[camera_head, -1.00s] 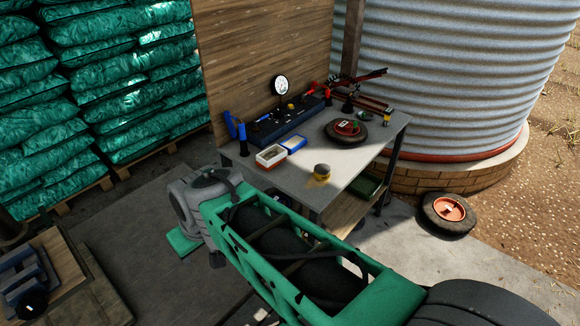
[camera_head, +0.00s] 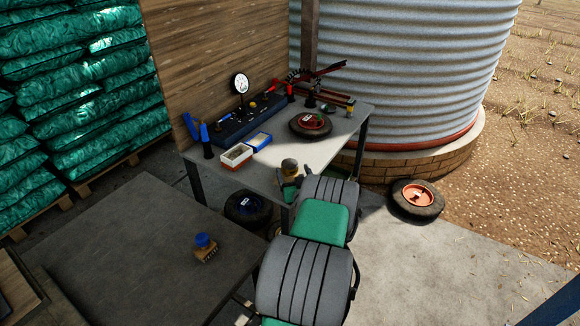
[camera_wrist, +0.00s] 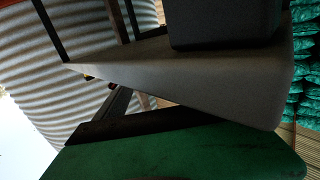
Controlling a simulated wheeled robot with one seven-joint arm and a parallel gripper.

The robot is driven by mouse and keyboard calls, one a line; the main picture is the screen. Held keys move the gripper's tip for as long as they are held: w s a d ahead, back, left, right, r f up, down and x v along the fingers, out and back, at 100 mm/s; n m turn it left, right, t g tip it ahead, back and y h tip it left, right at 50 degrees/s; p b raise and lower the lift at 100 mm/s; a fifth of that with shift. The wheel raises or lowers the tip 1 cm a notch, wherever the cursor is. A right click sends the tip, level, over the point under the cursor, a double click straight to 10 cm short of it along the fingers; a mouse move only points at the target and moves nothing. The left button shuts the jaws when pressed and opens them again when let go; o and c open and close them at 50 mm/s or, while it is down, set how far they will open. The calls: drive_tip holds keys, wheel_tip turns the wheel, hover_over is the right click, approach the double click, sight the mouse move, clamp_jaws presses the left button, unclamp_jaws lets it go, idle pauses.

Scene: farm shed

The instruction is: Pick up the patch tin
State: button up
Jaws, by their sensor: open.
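Either could be the patch tin; I cannot tell which. My gripper (camera_head: 292,186) is at the bench's front edge, right of both boxes and apart from them. It is mostly hidden behind my arm, close to a small grey-and-yellow round pot (camera_head: 289,167). My gripper is open and nothing shows held in it. The wrist view shows the bench edge at a steep tilt, without either box.
A small wheel (camera_head: 310,125), a dark console (camera_head: 240,120) and a round gauge (camera_head: 240,83) stand on the bench. A wooden board rises behind. A corrugated tank (camera_head: 400,70) stands at right; a loose wheel (camera_head: 417,198) lies on the floor. A blue-topped item (camera_head: 205,246) sits on a dark surface in front.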

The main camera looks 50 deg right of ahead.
sight(292, 169)
drive_tip(key=x, duration=0.3)
drive_tip(key=shift+w, duration=0.2)
drive_tip(key=c, duration=1.5)
